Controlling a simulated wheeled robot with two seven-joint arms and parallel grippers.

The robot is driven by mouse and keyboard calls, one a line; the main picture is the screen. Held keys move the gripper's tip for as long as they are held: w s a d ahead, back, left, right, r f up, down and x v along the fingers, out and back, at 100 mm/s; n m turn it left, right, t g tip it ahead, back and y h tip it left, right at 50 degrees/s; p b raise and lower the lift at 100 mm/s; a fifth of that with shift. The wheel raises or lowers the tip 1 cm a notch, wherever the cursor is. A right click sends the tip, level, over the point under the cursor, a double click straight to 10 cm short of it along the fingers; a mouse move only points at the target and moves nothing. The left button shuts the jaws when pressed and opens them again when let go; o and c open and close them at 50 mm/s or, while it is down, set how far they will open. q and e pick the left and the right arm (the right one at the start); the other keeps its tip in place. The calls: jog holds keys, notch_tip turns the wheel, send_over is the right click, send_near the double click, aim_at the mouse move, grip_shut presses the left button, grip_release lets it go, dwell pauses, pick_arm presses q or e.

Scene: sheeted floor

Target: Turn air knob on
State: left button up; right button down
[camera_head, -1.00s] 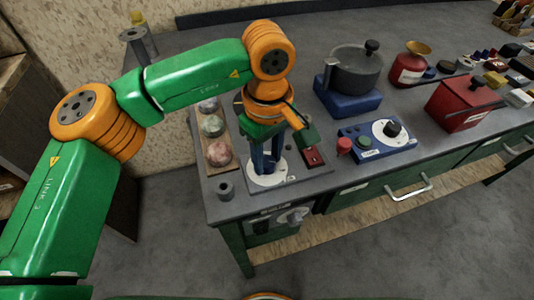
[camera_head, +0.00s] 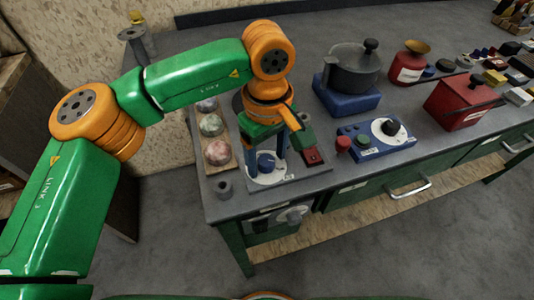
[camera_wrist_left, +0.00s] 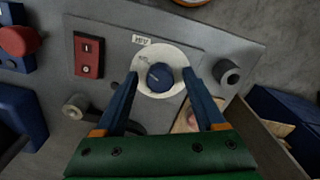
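A blue knob (camera_head: 267,162) sits on a round white dial on a grey panel at the bench's left front corner. It also shows in the left wrist view (camera_wrist_left: 160,77), with a small pale mark towards its upper left. A small label (camera_wrist_left: 141,40) beside the dial appears upside down and is hard to read. My left gripper (camera_head: 268,157) points down over the knob. In the wrist view its blue fingers (camera_wrist_left: 159,79) stand open on both sides of the knob, with gaps between. My right gripper is not in view.
A red switch (camera_head: 313,156) is right of the dial. A grey cylinder (camera_head: 224,188) stands near the bench corner. Several round stones lie in a wooden tray (camera_head: 232,167) to the left. A blue device (camera_head: 377,141) and a pot (camera_head: 354,70) stand to the right.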

aim_at(267, 161)
pick_arm(q)
notch_tip(267, 161, up, 7)
jog(key=shift+r, duration=0.1)
dwell(0.3)
